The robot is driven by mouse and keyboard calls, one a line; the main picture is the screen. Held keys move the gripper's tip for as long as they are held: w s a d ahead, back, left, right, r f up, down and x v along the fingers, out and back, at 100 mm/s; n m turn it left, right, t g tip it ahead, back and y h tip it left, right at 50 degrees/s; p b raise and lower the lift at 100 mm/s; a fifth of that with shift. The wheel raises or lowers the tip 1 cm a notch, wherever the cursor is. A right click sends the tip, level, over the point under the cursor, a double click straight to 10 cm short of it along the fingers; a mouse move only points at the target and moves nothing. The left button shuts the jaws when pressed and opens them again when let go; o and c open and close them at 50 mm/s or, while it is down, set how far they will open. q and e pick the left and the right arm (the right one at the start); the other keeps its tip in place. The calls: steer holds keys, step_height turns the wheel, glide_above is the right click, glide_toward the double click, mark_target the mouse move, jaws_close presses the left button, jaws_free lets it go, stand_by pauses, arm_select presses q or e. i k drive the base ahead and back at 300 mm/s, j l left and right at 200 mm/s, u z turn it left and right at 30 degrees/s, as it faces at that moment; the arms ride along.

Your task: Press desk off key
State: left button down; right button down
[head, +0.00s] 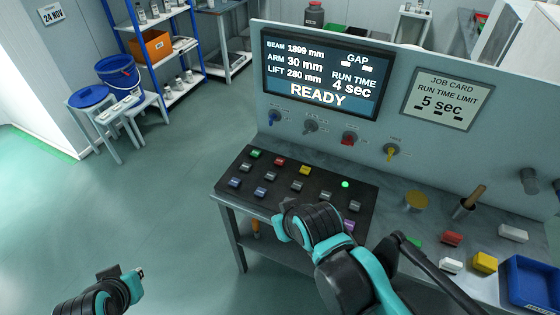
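The dark key desk (262,205) carries several coloured keys: a green key (255,153), a red key (278,161), a yellow key (305,170), a purple key (348,225), and blue and grey ones. A round green light (345,184) glows among them. Key labels are too small to read, so I cannot tell which is the off key. My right gripper (285,207) is over the desk's front edge; its fingers are mostly hidden by my wrist, and contact cannot be judged. My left gripper (138,273) is over the floor at lower left, away from the desk; its finger opening is unclear.
The panel's screen (320,75) reads READY, run time 4 sec. The job card (447,99) reads run time limit 5 sec. Several coloured knobs (348,138) line the panel. Loose blocks (484,262) and a blue bin (530,284) lie right of the desk.

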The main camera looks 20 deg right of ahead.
mark_target(280, 162)
steer(key=i+l+z, duration=0.2)
steer(key=z, duration=0.25)
steer(key=i+l+z, duration=0.2)
steer(key=z, duration=0.25)
steer(key=i+l+z, duration=0.2)
steer(key=z, duration=0.3)
steer(key=i, duration=0.1)
